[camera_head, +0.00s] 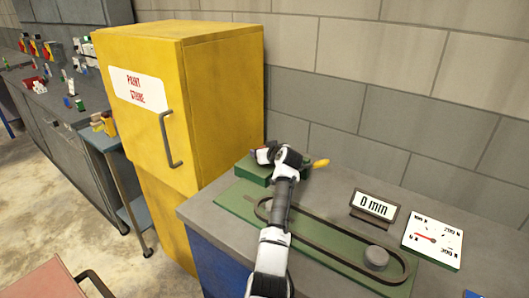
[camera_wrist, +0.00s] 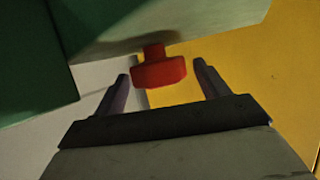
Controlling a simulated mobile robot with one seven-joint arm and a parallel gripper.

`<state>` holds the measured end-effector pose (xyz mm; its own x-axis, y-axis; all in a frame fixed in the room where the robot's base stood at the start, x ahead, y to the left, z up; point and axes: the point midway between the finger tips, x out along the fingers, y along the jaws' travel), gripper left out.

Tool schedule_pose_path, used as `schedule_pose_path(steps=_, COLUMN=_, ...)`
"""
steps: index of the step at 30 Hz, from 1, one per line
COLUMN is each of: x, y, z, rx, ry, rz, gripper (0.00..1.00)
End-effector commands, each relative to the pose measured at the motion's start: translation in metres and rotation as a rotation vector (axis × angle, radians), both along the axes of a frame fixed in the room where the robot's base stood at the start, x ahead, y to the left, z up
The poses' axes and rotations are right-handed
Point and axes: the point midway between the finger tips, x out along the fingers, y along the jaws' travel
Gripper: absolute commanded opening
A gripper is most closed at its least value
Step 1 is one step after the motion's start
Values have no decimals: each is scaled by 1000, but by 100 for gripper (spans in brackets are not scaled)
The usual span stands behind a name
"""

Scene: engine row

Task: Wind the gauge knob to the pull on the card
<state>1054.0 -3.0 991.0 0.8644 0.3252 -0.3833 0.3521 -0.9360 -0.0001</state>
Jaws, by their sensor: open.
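A red knob (camera_wrist: 158,72) sticks out from a green block (camera_wrist: 170,25) in the wrist view. My gripper (camera_wrist: 160,75) is open, with one finger on each side of the knob; I cannot tell whether they touch it. In the head view my gripper (camera_head: 277,155) is at the green block (camera_head: 250,170) on the bench, and the knob is hidden there. A white card or dial (camera_head: 432,243) marked in N, up to 300 N, lies at the bench's right; its red pointer points left, near the low end. A small display (camera_head: 375,206) reads 0 mm.
A dark belt loop (camera_head: 320,245) lies on a green plate (camera_head: 235,200), with a grey round pulley (camera_head: 376,258) at its right end. A yellow part (camera_head: 320,163) sticks out beside my gripper. A tall yellow cabinet (camera_head: 215,95) stands close on the left; a block wall is behind.

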Motion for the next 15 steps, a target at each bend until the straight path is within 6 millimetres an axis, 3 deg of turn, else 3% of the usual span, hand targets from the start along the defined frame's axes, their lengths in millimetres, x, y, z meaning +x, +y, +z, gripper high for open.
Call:
schedule_pose_path(steps=13, x=7, y=3, z=-3, rx=0, ry=-1, rz=-1, gripper=74)
schedule_pose_path(steps=15, x=7, y=3, z=-3, rx=0, ry=-1, rz=0, gripper=66)
